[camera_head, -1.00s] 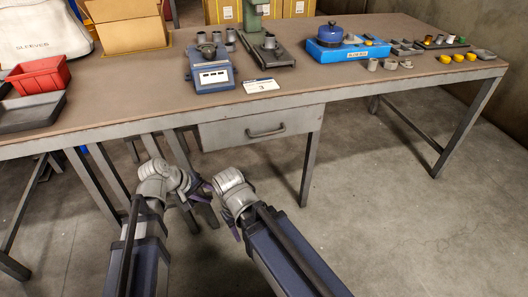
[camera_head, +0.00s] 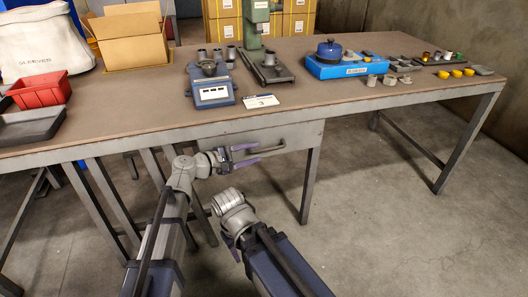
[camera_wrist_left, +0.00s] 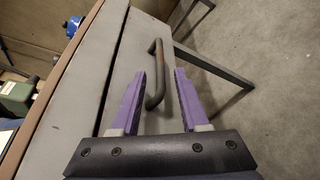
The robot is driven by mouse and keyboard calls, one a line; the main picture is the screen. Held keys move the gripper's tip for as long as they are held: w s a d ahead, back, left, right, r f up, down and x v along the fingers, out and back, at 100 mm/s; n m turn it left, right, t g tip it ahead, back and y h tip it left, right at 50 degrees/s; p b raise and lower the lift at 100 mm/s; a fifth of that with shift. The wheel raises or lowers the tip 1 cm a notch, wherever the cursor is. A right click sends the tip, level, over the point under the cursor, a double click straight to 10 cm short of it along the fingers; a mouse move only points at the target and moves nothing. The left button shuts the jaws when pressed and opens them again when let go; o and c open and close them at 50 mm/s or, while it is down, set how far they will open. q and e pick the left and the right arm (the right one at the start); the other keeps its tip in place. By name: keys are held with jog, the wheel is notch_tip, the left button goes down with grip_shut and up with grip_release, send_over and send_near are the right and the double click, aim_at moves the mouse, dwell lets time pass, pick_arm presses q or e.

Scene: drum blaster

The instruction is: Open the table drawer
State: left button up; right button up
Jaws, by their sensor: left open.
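The grey table drawer (camera_head: 289,133) sits shut under the table's front edge. Its dark bar handle (camera_head: 268,152) is partly hidden by my left gripper (camera_head: 283,151) in the head view. In the left wrist view the drawer front (camera_wrist_left: 125,75) and handle (camera_wrist_left: 156,75) show clearly. The purple fingers of my left gripper (camera_wrist_left: 160,85) are open, one on each side of the handle. I cannot tell whether a finger touches it. My right arm is in the lower middle of the head view; its gripper (camera_head: 232,250) is low, apart from the drawer, its fingers mostly hidden.
The brown tabletop (camera_head: 140,112) carries a blue scale (camera_head: 212,95), a green press (camera_head: 255,30), a blue tray (camera_head: 335,68) and a red bin (camera_head: 40,90). Table legs stand below. The floor to the right is clear.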

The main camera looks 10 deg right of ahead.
aim_at(260, 151)
pick_arm(q)
jog(key=shift+b+x, duration=0.4)
jog(key=shift+x, duration=2)
jog(key=shift+c, duration=0.4)
grip_shut()
